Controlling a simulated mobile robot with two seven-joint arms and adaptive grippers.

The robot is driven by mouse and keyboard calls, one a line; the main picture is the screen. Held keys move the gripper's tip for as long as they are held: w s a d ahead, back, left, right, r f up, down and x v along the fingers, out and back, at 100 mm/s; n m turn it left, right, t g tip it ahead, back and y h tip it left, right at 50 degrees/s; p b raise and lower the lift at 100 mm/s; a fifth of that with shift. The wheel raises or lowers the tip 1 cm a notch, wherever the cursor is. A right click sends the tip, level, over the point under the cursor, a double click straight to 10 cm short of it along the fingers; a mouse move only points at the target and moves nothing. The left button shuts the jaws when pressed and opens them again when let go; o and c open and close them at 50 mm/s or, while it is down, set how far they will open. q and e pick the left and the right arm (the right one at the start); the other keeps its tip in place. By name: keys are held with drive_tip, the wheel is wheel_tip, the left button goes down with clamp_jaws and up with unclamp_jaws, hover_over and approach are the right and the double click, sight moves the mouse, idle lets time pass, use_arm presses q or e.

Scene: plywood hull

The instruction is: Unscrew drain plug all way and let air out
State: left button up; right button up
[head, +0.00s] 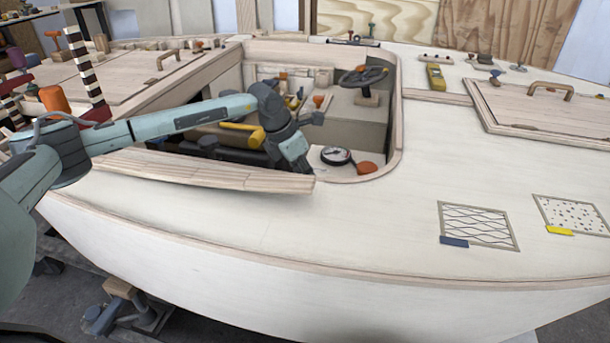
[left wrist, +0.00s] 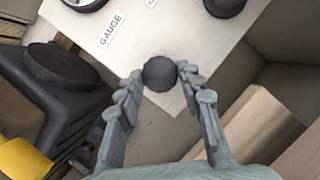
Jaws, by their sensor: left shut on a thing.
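A dark round knob (left wrist: 160,76), which looks like the drain plug, sits on a pale panel (left wrist: 185,35) in the left wrist view. My left gripper (left wrist: 160,71) is shut on it, with a finger on each side. In the head view my left arm reaches into the open cockpit well, and its hand (head: 294,149) points down there. The fingertips and the plug are hidden or too small to tell in the head view. My right gripper is in neither view.
A label reading GAUGE (left wrist: 110,30) and another dark round knob (left wrist: 225,4) are near the plug. A black body with a round cap (left wrist: 55,65) stands at left. In the head view a round gauge (head: 336,156), an orange item (head: 366,168) and a steering wheel (head: 363,77) are close by.

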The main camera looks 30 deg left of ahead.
use_arm(q)
drive_tip(key=shift+n, duration=0.4)
drive_tip(key=o, duration=1.2)
drive_tip(key=shift+c, duration=0.2)
drive_tip(key=v, duration=1.2)
drive_tip(key=shift+s+d, duration=0.1)
